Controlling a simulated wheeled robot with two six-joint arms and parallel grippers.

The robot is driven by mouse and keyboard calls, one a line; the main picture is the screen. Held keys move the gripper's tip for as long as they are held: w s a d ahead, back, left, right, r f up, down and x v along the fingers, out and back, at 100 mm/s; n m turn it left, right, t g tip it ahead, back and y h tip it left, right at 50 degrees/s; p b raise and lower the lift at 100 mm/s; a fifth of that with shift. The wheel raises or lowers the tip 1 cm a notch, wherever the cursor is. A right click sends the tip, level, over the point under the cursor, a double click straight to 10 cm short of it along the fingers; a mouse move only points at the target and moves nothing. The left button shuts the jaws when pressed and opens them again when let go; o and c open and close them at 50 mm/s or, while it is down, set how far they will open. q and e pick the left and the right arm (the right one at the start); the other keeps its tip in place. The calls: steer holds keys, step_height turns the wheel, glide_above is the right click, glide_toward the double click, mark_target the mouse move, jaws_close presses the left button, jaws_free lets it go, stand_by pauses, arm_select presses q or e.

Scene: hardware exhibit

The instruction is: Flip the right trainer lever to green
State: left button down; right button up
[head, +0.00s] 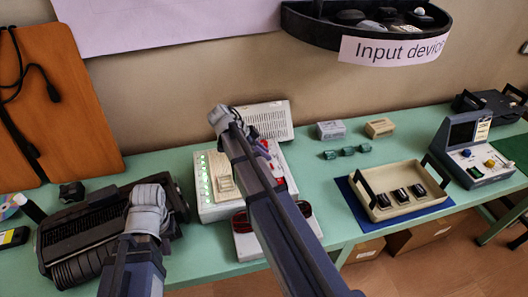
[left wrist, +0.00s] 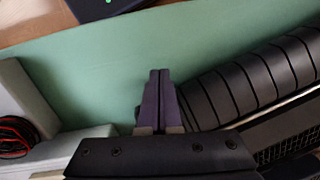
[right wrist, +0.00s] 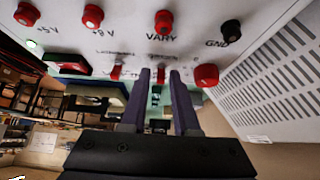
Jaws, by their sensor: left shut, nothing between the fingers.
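The trainer (head: 213,207) is a white box with green lights, a breadboard and a panel with red parts, in the middle of the head view. In the right wrist view its panel (right wrist: 130,42) shows red terminals, a black GND terminal and two small red levers. The right lever (right wrist: 160,72) shows between the tips of my right gripper (right wrist: 160,74), whose fingers are apart; contact cannot be told. The left lever (right wrist: 116,72) is just left of the fingers. My left gripper (left wrist: 160,74) is shut and empty above the table. My right arm hides part of the trainer.
A black ribbed machine (head: 100,235) lies below my left gripper. A beige tray (head: 405,207) with black items stands right of the trainer, with small green blocks (head: 348,151) behind it. A grey console (head: 480,165) is at far right. A shelf (head: 300,25) hangs above.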

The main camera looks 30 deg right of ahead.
steer(key=shift+o, duration=0.8)
arm_select(q)
steer(key=shift+r, duration=0.1)
arm_select(e)
steer(key=shift+w+r, duration=0.1)
steer(key=p+v, duration=0.6)
steer(key=v, duration=0.1)
steer(key=shift+r, duration=0.1)
steer(key=shift+a+r, duration=0.2)
steer(key=shift+a, duration=0.05)
arm_select(q)
step_height(320, 180, up, 6)
arm_select(e)
steer(key=shift+f, duration=0.1)
